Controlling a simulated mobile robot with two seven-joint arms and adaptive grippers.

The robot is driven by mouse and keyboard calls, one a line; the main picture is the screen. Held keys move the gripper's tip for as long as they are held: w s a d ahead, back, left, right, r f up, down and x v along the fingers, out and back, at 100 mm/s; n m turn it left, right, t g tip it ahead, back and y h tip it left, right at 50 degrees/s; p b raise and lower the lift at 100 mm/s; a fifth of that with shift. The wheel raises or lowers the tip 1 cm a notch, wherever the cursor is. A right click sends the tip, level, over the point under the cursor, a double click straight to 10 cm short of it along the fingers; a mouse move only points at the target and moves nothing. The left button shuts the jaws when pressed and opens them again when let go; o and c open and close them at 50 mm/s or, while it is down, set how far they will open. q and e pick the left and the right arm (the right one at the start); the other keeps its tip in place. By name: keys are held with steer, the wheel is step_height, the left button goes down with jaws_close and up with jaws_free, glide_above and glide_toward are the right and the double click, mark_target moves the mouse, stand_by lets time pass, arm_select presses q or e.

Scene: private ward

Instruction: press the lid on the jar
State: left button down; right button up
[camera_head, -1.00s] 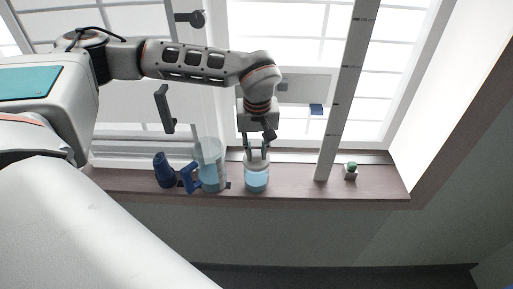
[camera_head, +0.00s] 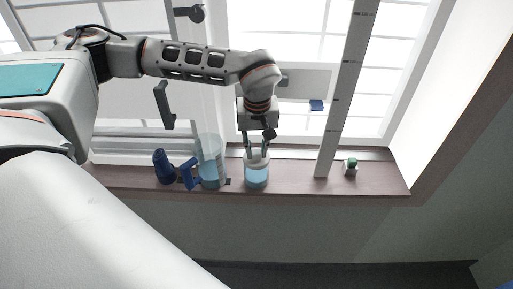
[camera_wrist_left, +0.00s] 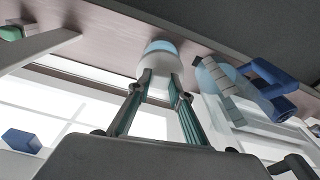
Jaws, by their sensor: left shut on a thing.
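The jar (camera_head: 257,178) stands upright on the sill, clear with pale blue contents. Its whitish lid (camera_head: 256,160) is at the jar's mouth, level and in line with it. I cannot tell whether it is fully seated. My left gripper (camera_head: 257,154) comes from above and is shut on the lid, one finger on each side. In the left wrist view the fingertips (camera_wrist_left: 160,82) hold the pale lid (camera_wrist_left: 158,66), and the jar's blue part (camera_wrist_left: 160,46) shows beyond it. The right gripper is out of view.
A clear jug (camera_head: 211,160) with a blue handle stands close to the left of the jar, with a dark blue cup (camera_head: 163,168) beside it. A grey post (camera_head: 335,120) and a small green-topped item (camera_head: 350,166) are to the right. The sill (camera_head: 295,183) between jar and post is clear.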

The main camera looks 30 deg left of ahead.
arm_select(q)
steer(key=shift+f+b, duration=0.3)
steer(key=shift+f, duration=0.5)
steer(key=c, duration=1.8)
jaws_free()
steer(key=shift+o, duration=0.2)
step_height(320, 180, up, 16)
steer(key=s+p, duration=0.1)
steer(key=p, duration=0.3)
steer(key=shift+d, duration=0.45)
steer(key=shift+s+d, duration=0.1)
